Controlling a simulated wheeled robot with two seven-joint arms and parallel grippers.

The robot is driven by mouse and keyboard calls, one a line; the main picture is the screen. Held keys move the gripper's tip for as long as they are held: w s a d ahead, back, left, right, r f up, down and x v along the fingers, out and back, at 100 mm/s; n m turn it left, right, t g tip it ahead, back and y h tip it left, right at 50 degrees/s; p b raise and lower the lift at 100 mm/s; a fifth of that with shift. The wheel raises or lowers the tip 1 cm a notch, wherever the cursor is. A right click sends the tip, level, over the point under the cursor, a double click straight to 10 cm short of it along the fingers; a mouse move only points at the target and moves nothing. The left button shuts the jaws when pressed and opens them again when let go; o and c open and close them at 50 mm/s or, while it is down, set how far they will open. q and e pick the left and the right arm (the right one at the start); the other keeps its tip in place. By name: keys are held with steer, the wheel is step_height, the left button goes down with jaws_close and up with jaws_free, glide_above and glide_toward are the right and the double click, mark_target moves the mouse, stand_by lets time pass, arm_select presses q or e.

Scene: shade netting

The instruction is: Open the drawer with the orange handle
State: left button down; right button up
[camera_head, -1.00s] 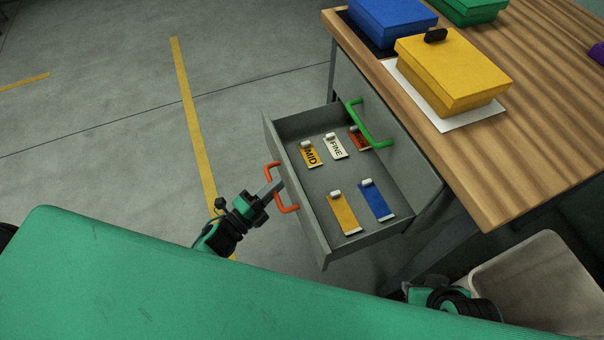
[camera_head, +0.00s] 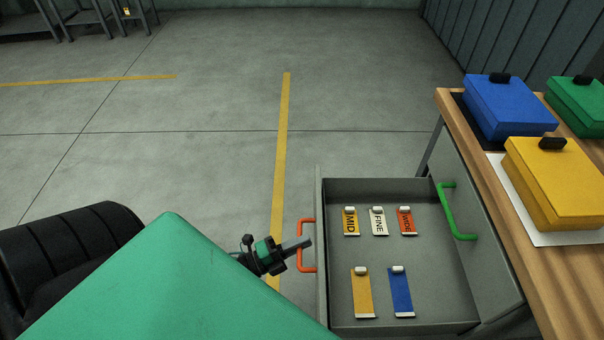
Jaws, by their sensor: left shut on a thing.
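The grey drawer (camera_head: 447,302) stands pulled out from the workbench, its inside in full view. Its orange handle (camera_head: 301,246) is on the front panel, at the left side of the drawer. My left gripper (camera_head: 303,244) is at the middle of this handle, shut on it. Inside the drawer lie a yellow MID tag (camera_head: 351,224), a white FINE tag (camera_head: 379,224), an orange-red tag (camera_head: 406,224), a plain yellow tag (camera_head: 362,296) and a blue tag (camera_head: 402,295). My right gripper is out of view.
A green handle (camera_head: 461,226) is on the grey bench front above the drawer. The wooden bench top (camera_head: 452,105) carries a blue box (camera_head: 507,113), a yellow box (camera_head: 556,185) and a green box (camera_head: 580,100). The floor left of the drawer is clear, with yellow lines (camera_head: 283,150).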

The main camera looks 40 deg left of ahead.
arm_select(q)
steer(key=c, duration=1.5)
jaws_free()
steer(key=shift+o, duration=0.2)
steer(key=v, duration=1.3)
steer(key=shift+s+a, duration=0.25)
steer(key=shift+s, duration=0.1)
